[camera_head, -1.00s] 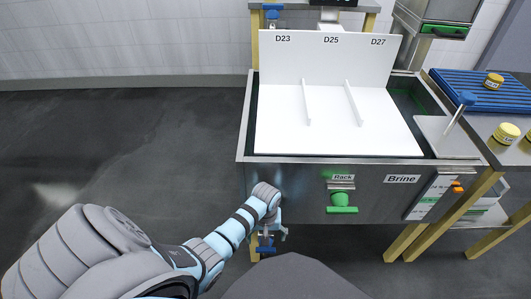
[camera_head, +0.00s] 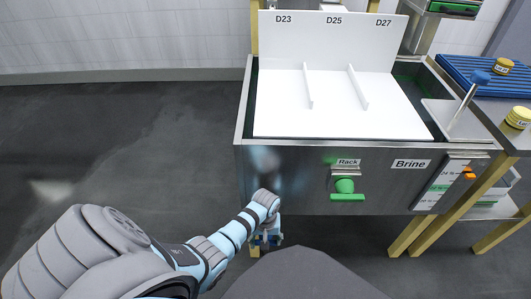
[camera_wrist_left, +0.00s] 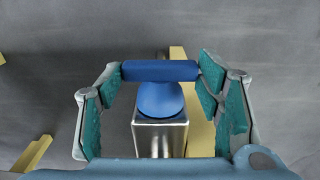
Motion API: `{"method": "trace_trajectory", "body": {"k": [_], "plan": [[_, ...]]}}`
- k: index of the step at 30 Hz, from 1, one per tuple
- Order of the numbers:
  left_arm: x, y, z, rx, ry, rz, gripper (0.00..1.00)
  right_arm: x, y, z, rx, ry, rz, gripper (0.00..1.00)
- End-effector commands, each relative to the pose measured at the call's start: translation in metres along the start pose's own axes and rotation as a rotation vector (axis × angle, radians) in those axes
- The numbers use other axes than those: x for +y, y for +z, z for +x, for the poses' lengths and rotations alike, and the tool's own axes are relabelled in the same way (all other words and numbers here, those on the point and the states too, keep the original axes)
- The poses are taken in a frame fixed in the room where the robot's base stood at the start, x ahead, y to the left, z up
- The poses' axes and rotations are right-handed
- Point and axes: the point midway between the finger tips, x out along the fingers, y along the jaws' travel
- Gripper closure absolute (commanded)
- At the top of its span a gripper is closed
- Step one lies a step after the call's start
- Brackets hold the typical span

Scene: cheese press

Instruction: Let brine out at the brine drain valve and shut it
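The brine drain valve has a blue bar handle (camera_wrist_left: 160,71) on a round blue knob, above a square metal body (camera_wrist_left: 160,138). My left gripper (camera_wrist_left: 160,75) is open around the handle, one finger at each end of the bar. The fingertips are very close to the bar ends; whether they touch is unclear. In the head view my left gripper (camera_head: 267,238) is below the lower left front of the steel brine tank (camera_head: 290,180) and mostly hides the valve. My right gripper is not in view.
A green handle (camera_head: 346,190) labelled Rack and a level gauge (camera_head: 443,186) with an orange marker (camera_head: 469,173) are on the tank front. A white divided rack (camera_head: 335,105) sits in the tank. Wooden legs (camera_head: 430,236) stand at right. The floor at left is clear.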

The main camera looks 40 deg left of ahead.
Motion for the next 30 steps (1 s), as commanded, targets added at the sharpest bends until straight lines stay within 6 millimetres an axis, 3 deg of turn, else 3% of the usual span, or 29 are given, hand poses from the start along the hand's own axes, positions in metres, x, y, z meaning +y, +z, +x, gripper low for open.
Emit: {"method": "trace_trajectory", "body": {"k": [5, 9, 14, 23, 24, 27, 30], "plan": [[0.001, 0.001, 0.000, -0.003, -0.016, -0.001, 0.68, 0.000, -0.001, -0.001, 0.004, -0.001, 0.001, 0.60], [0.005, 0.000, -0.001, -0.004, -0.137, 0.001, 0.68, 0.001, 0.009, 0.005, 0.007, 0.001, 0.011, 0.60], [0.007, 0.000, 0.004, -0.003, -0.281, 0.002, 0.68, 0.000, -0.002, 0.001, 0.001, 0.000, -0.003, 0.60], [0.006, 0.000, 0.001, 0.000, -0.299, 0.000, 0.68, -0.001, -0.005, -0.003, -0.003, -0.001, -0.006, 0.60], [0.006, 0.000, 0.001, 0.000, -0.299, 0.000, 0.34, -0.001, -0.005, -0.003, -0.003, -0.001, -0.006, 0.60], [0.006, 0.000, 0.001, 0.000, -0.299, 0.000, 0.20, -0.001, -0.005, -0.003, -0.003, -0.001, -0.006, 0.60], [0.006, 0.000, 0.001, 0.000, -0.298, 0.000, 0.20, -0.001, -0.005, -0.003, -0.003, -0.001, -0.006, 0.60]]}}
